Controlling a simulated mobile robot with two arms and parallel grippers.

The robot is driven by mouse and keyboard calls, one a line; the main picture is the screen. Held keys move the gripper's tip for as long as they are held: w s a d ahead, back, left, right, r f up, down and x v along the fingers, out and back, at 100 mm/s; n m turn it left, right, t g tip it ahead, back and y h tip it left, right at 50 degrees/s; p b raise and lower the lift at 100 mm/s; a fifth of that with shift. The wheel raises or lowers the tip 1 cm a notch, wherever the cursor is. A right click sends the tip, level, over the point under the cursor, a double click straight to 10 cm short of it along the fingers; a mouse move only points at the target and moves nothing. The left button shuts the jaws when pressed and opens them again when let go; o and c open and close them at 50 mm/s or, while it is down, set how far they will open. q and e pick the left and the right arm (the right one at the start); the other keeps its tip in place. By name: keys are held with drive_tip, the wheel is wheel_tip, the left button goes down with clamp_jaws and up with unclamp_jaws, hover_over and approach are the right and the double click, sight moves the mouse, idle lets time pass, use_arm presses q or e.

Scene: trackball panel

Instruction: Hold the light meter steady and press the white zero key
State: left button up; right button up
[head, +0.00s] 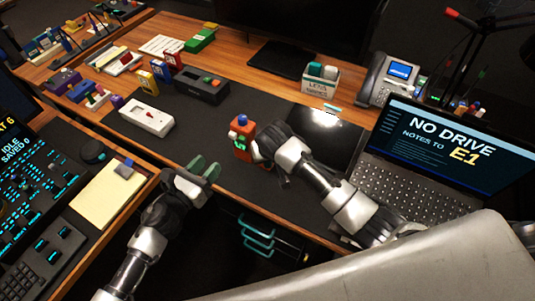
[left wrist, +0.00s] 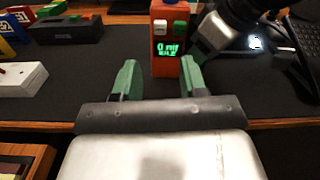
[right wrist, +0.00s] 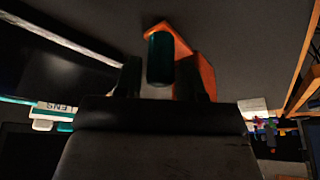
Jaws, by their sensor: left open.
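The light meter (head: 241,143) is an orange upright box with a blue dome on top, standing on the dark desk mat. In the left wrist view, the meter (left wrist: 165,68) shows a lit green readout, with the white zero key (left wrist: 160,27) above it and a green key (left wrist: 180,27) beside that. My right gripper (head: 258,150) is closed around the meter from the right, its fingers partly hidden; the right wrist view shows the fingers (right wrist: 160,80) on either side of it. My left gripper (head: 207,172) is open and empty, in front of the meter, apart from it.
A laptop (head: 440,145) and a phone (head: 388,80) stand to the right. A white box device (head: 146,118) and a black case (head: 202,86) lie left and behind. The mat between the white device and the meter is clear. The desk's front edge runs below my left gripper.

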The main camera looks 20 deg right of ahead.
use_arm(q)
drive_tip(key=shift+c, duration=0.3)
use_arm(e)
clamp_jaws()
use_arm(q)
clamp_jaws()
idle(1.1)
